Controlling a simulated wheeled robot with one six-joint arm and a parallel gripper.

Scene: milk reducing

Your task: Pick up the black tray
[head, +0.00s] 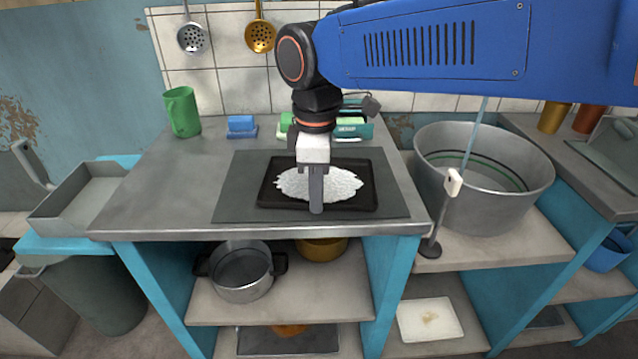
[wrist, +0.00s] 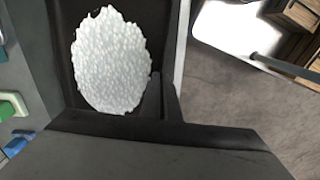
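The black tray (head: 268,192) lies flat on a dark grey mat on the metal-topped table, with a heap of white granular stuff (head: 340,184) on it. In the wrist view the tray (wrist: 64,60) and the white heap (wrist: 112,62) fill the upper left. My gripper (head: 316,206) points down at the middle of the tray's front edge, its fingers overlapping that rim. In the wrist view the fingers of my gripper (wrist: 160,92) are close together beside the heap, by the tray's edge. Whether they clamp the rim is hidden.
A green mug (head: 182,111), a blue block (head: 241,124) and green boxes (head: 352,128) stand behind the tray. A large metal pot (head: 484,190) is to the right, beside a thin upright rod. The table's left part is clear.

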